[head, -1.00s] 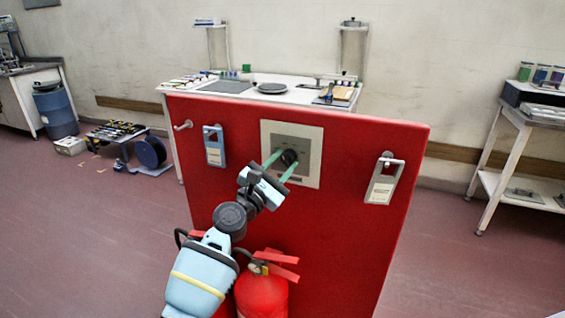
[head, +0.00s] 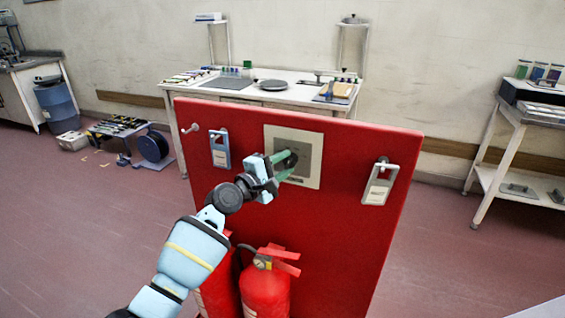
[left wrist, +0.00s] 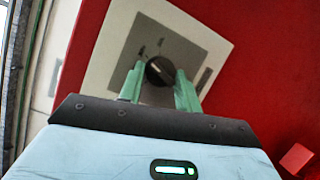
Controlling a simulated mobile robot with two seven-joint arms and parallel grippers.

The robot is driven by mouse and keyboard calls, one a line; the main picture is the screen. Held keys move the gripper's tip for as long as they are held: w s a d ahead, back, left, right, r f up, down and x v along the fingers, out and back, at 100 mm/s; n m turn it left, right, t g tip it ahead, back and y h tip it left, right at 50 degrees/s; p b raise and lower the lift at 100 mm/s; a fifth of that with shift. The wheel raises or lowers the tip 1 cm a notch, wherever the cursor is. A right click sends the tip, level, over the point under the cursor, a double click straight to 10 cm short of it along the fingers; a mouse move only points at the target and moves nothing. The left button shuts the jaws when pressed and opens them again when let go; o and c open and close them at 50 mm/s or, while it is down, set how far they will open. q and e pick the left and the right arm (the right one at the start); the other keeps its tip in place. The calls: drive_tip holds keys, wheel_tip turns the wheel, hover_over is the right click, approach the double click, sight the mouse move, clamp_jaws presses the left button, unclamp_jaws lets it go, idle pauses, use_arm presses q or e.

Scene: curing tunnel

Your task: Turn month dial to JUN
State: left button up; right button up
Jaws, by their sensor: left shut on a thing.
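The month dial is a round black knob (left wrist: 160,71) on a grey plate with a cream surround (head: 317,160), set in a red upright panel (head: 350,215). In the left wrist view the plate looks tilted, and its markings are too small to read. My left gripper (head: 287,164) reaches the dial from the left with its green fingers on either side of the knob. It is shut on the knob. In the head view the fingers partly hide the knob. My right gripper is not in view.
Red fire extinguishers (head: 264,294) stand below my left arm. A white workbench (head: 290,95) is behind the panel.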

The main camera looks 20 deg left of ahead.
use_arm(q)
drive_tip(key=shift+r+m, duration=0.1)
drive_tip(key=shift+m, duration=0.2)
idle(0.4)
drive_tip(key=o, duration=1)
drive_tip(key=shift+c, duration=0.2)
drive_tip(key=shift+s, duration=0.15)
drive_tip(key=p+v, duration=0.1)
drive_tip(key=v, duration=0.6)
drive_tip(key=shift+s+a, duration=0.2)
drive_tip(key=shift+s, duration=0.05)
